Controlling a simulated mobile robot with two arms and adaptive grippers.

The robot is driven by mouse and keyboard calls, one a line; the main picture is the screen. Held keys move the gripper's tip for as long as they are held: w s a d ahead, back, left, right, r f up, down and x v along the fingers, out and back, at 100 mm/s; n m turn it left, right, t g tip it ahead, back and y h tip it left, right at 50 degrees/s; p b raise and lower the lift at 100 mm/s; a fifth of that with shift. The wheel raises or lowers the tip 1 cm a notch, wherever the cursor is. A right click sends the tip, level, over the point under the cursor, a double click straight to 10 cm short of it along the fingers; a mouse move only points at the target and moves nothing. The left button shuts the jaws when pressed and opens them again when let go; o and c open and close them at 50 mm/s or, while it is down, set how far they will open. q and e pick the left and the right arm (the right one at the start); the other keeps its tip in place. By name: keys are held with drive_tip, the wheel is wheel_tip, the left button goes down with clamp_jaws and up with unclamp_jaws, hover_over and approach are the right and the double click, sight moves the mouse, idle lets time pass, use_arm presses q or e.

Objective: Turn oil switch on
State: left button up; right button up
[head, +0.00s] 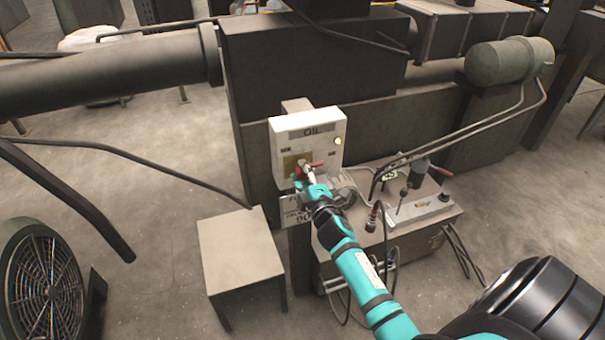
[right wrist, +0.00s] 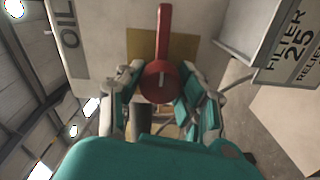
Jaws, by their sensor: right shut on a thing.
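The red switch (right wrist: 163,35) has a round hub and a long lever, set on a yellowish plate. In the head view the lever points to the right. My right gripper (head: 307,178) is at the front of the panel. In the right wrist view its fingers (right wrist: 160,88) are on both sides of the red hub, shut on it. The gripper partly hides the switch in the head view. My left gripper is not in view.
A grey metal box (head: 425,208) with cables, levers and a small control panel stands right of the switch box. A low square stand (head: 240,255) is at the left front. A large fan (head: 45,285) stands far left. Pipes and heavy machinery fill the back.

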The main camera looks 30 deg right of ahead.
drive_tip(key=shift+f, duration=0.1)
idle(0.5)
drive_tip(key=o, duration=1.2)
drive_tip(key=v, duration=1.2)
drive_tip(key=s+a+f+m+g+y, duration=0.1)
drive_tip(key=s+a+f+m+g, duration=0.2)
drive_tip(key=f, duration=0.8)
drive_tip(key=s+a+f+m+g+y, duration=0.1)
drive_tip(key=s+a+f+g, duration=0.3)
drive_tip(key=f, duration=0.8)
drive_tip(key=s+a+f+m+g+y, duration=0.15)
drive_tip(key=s+f, duration=0.35)
drive_tip(key=f, duration=0.6)
drive_tip(key=s+a+f+m+g, duration=0.1)
drive_tip(key=s+f+g, duration=0.1)
drive_tip(key=s+f, duration=0.3)
drive_tip(key=s+a+f+m+g, duration=0.1)
drive_tip(key=s+f, duration=0.5)
drive_tip(key=s, duration=0.8)
drive_tip(key=s+a+f+m+g, duration=0.1)
drive_tip(key=s+f+m+g, duration=0.2)
drive_tip(key=s, duration=0.7)
wheel_tip(320, 180, down, 3)
drive_tip(key=shift+g+b, duration=0.4)
drive_tip(key=shift+g, duration=0.65)
